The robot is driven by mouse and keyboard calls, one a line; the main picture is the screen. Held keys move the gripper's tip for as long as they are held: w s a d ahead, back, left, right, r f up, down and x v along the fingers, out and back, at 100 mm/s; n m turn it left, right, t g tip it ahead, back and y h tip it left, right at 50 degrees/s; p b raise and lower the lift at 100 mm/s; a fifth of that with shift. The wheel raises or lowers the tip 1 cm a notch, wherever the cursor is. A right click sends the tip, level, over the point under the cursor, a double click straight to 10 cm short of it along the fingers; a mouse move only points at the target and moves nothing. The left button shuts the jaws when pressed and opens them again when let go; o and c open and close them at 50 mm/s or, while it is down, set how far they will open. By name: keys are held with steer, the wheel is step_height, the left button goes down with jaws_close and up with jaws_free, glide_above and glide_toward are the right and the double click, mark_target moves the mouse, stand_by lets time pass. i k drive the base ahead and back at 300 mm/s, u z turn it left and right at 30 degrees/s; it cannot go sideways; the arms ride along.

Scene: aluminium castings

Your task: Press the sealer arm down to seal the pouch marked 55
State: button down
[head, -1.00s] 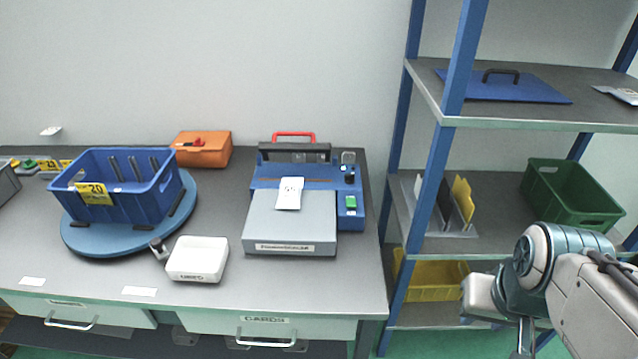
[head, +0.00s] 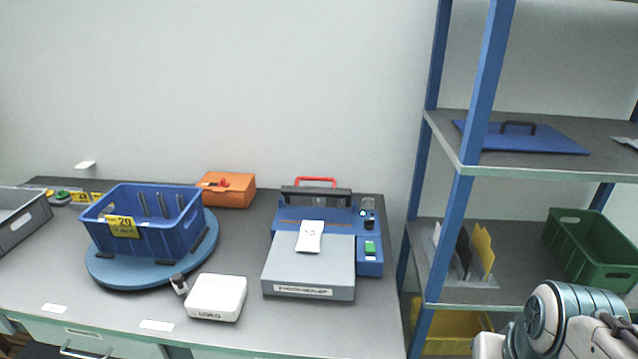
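The blue sealer (head: 291,229) stands at the right part of the bench, with a grey platform (head: 308,272) in front. Its dark sealer arm (head: 330,196) with a red handle (head: 316,181) is raised at the back. A white pouch (head: 309,237) lies on the platform with its far end toward the sealing strip; its mark looks like 55 but is small. My arm shows at the lower right, well apart from the sealer. Its gripper fingers are outside the picture, so their state is hidden.
Left of the sealer are a white tray (head: 217,311), a blue crate (head: 179,237) on a round turntable (head: 127,279), and an orange box (head: 238,190). A blue-posted shelf rack (head: 475,130) stands to the right, with a green crate (head: 587,262) near my arm.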

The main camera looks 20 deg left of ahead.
mark_target(295, 190)
steer(key=u, duration=0.8)
steer(key=k, duration=1.05)
steer(key=u, duration=1)
steer(key=k, duration=0.25)
steer(key=u, duration=0.3)
steer(key=i, duration=1.15)
steer(key=z, duration=0.7)
steer(key=i, duration=0.85)
steer(key=z, duration=1.35)
steer(key=i, duration=0.3)
steer(key=z, duration=0.2)
